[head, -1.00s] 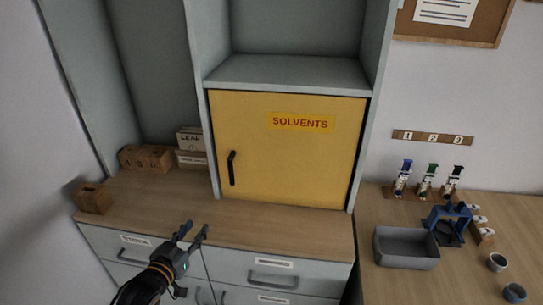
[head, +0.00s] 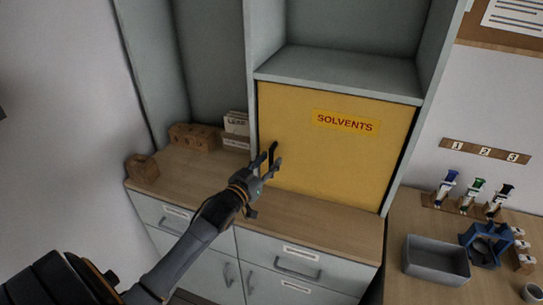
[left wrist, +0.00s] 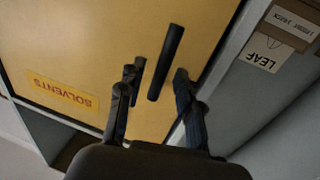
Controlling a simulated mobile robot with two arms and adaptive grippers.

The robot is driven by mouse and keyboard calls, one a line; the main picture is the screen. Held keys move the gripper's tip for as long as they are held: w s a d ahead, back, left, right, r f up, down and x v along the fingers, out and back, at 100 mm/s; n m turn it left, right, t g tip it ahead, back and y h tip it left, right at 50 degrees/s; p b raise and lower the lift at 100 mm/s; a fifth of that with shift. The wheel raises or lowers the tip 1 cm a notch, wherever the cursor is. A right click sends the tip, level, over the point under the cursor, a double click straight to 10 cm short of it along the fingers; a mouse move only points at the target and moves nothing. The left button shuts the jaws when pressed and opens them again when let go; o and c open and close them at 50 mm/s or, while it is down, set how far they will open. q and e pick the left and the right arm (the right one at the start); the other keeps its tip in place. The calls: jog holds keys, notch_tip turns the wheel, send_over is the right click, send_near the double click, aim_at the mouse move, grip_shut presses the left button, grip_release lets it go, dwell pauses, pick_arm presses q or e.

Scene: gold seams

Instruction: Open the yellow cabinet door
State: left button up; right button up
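The yellow cabinet door (head: 335,158), labelled SOLVENTS, is shut in the head view. It also fills much of the left wrist view (left wrist: 100,45). Its black vertical handle (left wrist: 166,62) is near the door's edge by the LEAF boxes; in the head view the handle (head: 271,156) is partly hidden by my gripper. My left gripper (head: 268,160) is open in front of the handle. In the left wrist view the open fingers (left wrist: 158,78) lie on either side of the handle's lower picture end, apart from it. My right gripper is not in view.
The wooden counter (head: 310,218) lies below the door, with drawers beneath. Wooden boxes (head: 196,137) and a LEAF box (head: 236,124) stand left of the door. A grey bin (head: 436,260) and a blue stand (head: 487,240) are on the right-hand bench.

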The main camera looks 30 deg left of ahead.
pick_arm(q)
jog(key=shift+w, duration=0.95)
jog(key=shift+c, duration=0.2)
grip_shut()
jog(key=shift+f, duration=0.1)
